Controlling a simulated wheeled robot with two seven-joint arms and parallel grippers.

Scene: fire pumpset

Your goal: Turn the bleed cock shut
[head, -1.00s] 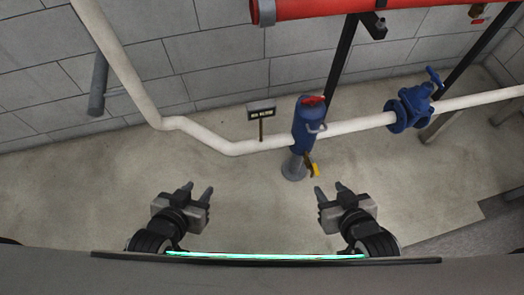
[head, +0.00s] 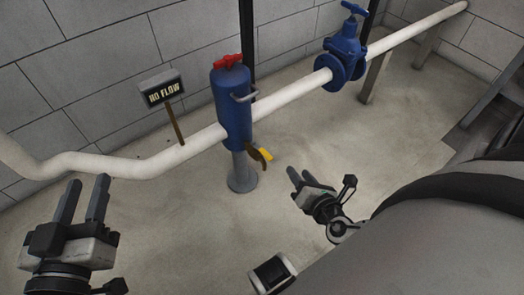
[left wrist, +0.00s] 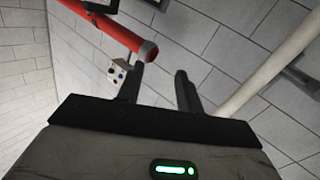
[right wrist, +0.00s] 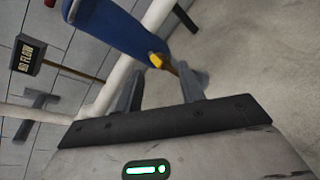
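The bleed cock, a small brass-coloured fitting with a yellow handle (head: 265,155), sits low on the right side of the blue cylinder (head: 231,105). Its handle also shows in the right wrist view (right wrist: 157,60), beyond and between the fingers. My right gripper (head: 299,175) is open and empty, to the right of the cock and apart from it. My left gripper (head: 86,182) is open and empty at the left, in front of the white pipe. In the left wrist view its fingers (left wrist: 161,75) stand apart.
A NO FLOW sign (head: 162,92) stands on a post left of the cylinder. The white pipe (head: 290,95) runs to a blue handwheel valve (head: 343,55). The cylinder has a red top handle (head: 228,61) and grey pedestal (head: 242,173). The floor in front is clear.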

